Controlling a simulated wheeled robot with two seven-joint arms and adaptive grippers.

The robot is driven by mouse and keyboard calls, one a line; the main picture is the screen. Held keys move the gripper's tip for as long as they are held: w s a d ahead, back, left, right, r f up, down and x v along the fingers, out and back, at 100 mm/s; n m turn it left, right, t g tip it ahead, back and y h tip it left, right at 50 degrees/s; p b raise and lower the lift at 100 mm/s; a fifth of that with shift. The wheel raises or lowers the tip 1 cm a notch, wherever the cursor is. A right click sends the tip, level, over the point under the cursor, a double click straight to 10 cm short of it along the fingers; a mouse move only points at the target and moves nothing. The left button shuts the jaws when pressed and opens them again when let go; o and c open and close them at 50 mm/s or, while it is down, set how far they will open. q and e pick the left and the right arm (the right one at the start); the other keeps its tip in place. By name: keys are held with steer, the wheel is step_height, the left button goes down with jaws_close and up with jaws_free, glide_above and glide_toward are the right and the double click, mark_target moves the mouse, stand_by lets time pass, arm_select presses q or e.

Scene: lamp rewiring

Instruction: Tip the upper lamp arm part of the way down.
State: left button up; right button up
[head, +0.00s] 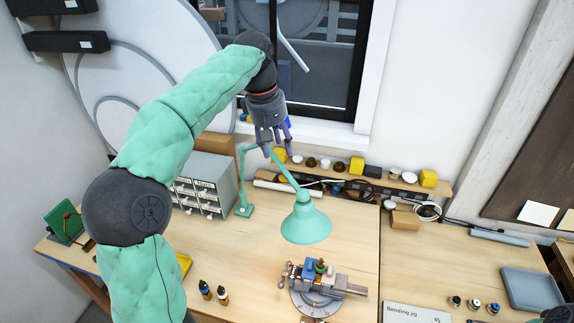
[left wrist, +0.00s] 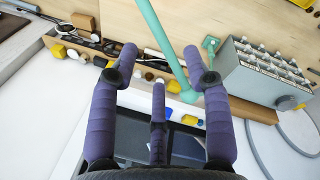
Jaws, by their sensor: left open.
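The green desk lamp has its base (head: 244,211) at the back of the bench and its lower arm (head: 241,175) upright. Its upper arm (head: 284,168) slopes down to the right, to the shade (head: 306,226) hanging above the bench. My left gripper (head: 271,145) points down at the raised end of the upper arm, its purple fingers spread. In the left wrist view, the upper arm (left wrist: 162,42) crosses the gap between the open fingers (left wrist: 160,58), with its joint end near the right finger. I cannot tell whether they touch.
A grey drawer cabinet (head: 205,183) stands behind and left of the lamp. A narrow shelf (head: 370,183) with small items runs along the back wall. A vise-like fixture (head: 320,283) sits below the shade. A blue-grey tray (head: 531,288) lies at right.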

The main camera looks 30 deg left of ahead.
mark_target(285, 168)
arm_select(q)
steer(key=x, duration=0.4)
steer(key=w+x, duration=0.1)
steer(key=x, duration=0.1)
steer(key=shift+d+f, duration=0.15)
steer(key=shift+d, duration=0.2)
steer(key=shift+f, duration=0.35)
steer(key=shift+s+a+f, duration=0.2)
steer(key=shift+s+f, duration=0.1)
steer(key=shift+f, duration=0.05)
steer(key=shift+w+d+f, duration=0.15)
steer(key=shift+w+d, duration=0.05)
steer(key=shift+w, duration=0.1)
steer(key=shift+s, duration=0.1)
jaws_close()
